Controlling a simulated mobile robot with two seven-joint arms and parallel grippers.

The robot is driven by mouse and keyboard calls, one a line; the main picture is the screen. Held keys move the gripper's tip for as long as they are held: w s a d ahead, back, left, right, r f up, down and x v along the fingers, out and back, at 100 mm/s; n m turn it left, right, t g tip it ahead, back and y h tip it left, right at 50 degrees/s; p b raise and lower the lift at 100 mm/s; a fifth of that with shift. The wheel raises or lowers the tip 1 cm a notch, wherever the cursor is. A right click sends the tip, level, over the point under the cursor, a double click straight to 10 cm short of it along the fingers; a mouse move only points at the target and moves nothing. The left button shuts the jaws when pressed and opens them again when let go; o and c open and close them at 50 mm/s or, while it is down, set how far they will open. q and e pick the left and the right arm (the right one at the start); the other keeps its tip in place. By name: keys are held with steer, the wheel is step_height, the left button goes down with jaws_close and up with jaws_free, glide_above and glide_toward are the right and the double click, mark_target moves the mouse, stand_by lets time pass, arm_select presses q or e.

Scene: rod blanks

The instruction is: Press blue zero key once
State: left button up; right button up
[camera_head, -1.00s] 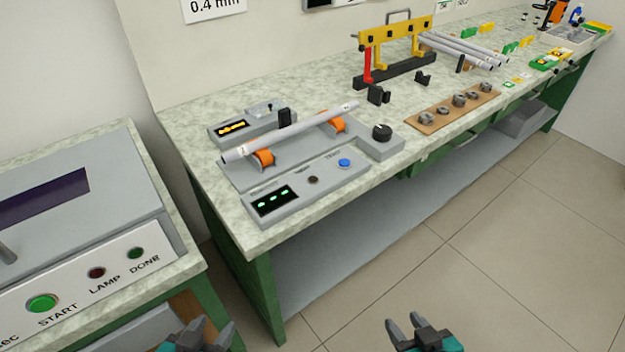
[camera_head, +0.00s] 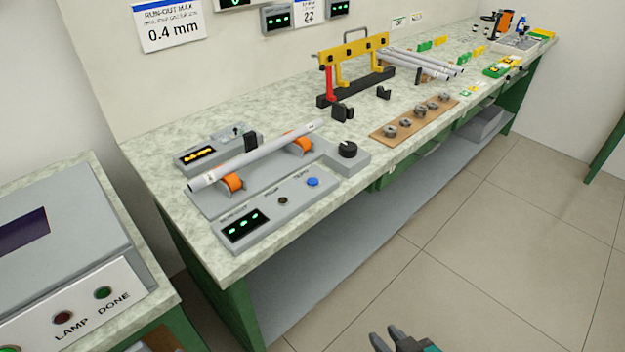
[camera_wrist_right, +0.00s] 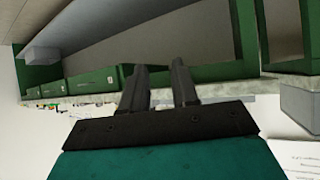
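The blue zero key (camera_head: 312,182) is a small round button on the grey run-out gauge panel (camera_head: 285,205) near the bench's front edge. A small dark button (camera_head: 283,200) and a display with green digits (camera_head: 243,226) sit to its left on the panel. My right gripper (camera_head: 392,338) is at the bottom of the head view, in front of the bench, well below and apart from the key. In the right wrist view its two fingers (camera_wrist_right: 160,88) stand apart with nothing between them. My left gripper is not in the head view.
A pale rod (camera_head: 255,157) rests on orange rollers behind the panel, with a black knob (camera_head: 347,149) to the right. A wooden board with metal rings (camera_head: 413,122) and a yellow rack (camera_head: 352,62) stand farther along. A grey machine (camera_head: 60,260) is at left. Floor in front is clear.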

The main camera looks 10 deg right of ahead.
jaws_close()
stand_by(1.4)
